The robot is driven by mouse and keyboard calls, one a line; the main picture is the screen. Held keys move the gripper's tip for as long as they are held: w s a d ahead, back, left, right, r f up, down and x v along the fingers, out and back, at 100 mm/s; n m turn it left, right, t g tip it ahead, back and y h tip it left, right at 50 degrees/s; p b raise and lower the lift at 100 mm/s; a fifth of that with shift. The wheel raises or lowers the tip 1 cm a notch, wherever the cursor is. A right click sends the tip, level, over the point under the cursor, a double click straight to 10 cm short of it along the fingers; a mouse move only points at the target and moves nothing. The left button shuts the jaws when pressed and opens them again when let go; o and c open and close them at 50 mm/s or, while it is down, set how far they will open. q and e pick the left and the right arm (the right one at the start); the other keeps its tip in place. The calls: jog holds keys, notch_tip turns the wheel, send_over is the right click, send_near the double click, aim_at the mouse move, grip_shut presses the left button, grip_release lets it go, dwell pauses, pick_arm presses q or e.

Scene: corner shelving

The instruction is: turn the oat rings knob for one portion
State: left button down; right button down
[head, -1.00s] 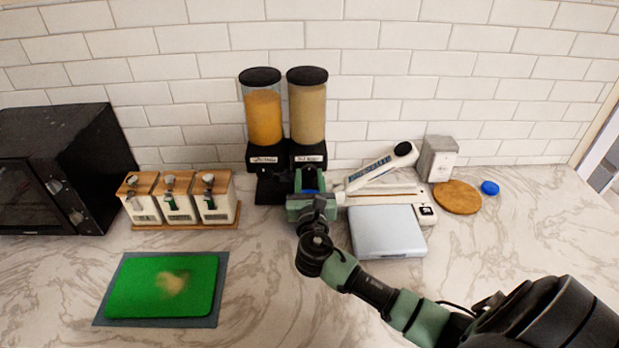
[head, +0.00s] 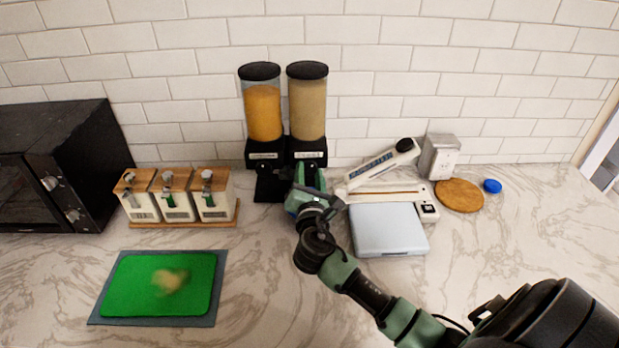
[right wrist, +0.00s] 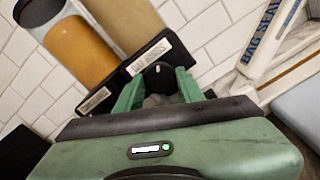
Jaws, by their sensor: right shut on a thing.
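Two clear dispensers with black lids stand side by side against the wall. The left one (head: 263,112) holds orange contents. The right one (head: 306,110) holds beige contents; their labels are too small to read surely. In the right wrist view a round dark knob (right wrist: 158,75) with a light mark sits on the black base below the beige dispenser (right wrist: 122,22). My right gripper (right wrist: 158,88) is shut on this knob, one green finger on each side. In the head view the right gripper (head: 309,180) hides the knob and is tilted. My left gripper is not in view.
A bag sealer (head: 384,163) and a silver flat box (head: 387,232) lie close to the right of my right gripper. Three canisters (head: 174,199) stand on a wooden tray at left. A green board (head: 160,285) lies in front. The counter's front middle is clear.

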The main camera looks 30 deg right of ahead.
jog(key=m+b, duration=0.3)
jog(key=m, duration=0.3)
jog(key=shift+f+m, duration=0.15)
jog(key=shift+m, duration=0.15)
jog(key=m+b, duration=0.2)
jog(key=m, duration=0.3)
jog(key=shift+m, duration=0.3)
jog(key=c, duration=0.9)
grip_release()
jog(key=b+v, duration=0.2)
jog(key=v, duration=0.5)
jog(key=shift+s+a, duration=0.2)
jog(key=shift+s, duration=0.15)
